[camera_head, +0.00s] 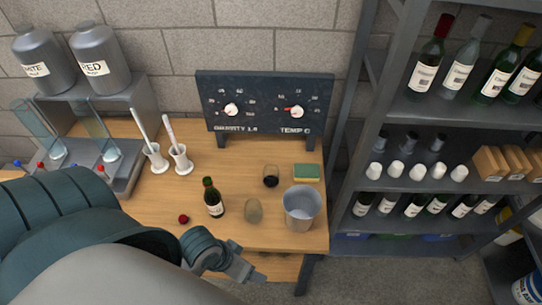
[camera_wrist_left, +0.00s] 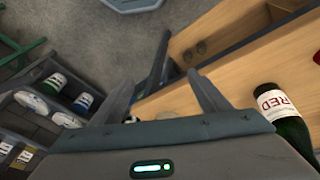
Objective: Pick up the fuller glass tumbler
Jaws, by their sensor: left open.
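A small glass tumbler (camera_head: 271,176) with dark contents stands on the wooden bench, left of the sponge. A rounded, beige-grey vessel (camera_head: 254,210) stands nearer the front edge; I cannot tell whether it is a second tumbler or how full it is. My left gripper (camera_head: 244,268) is at the bench's front edge, below and apart from both. Its two fingers stand apart and empty in the left wrist view (camera_wrist_left: 165,92). No tumbler is clear in that view. My right gripper is not in view.
A dark bottle (camera_head: 214,197) and a red cap-like thing (camera_head: 184,219) stand near my arm; the bottle also shows in the wrist view (camera_wrist_left: 283,115). A grey bucket (camera_head: 304,208), a sponge (camera_head: 306,173), a gauge panel (camera_head: 264,103) and a bottle rack (camera_head: 345,150) are around.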

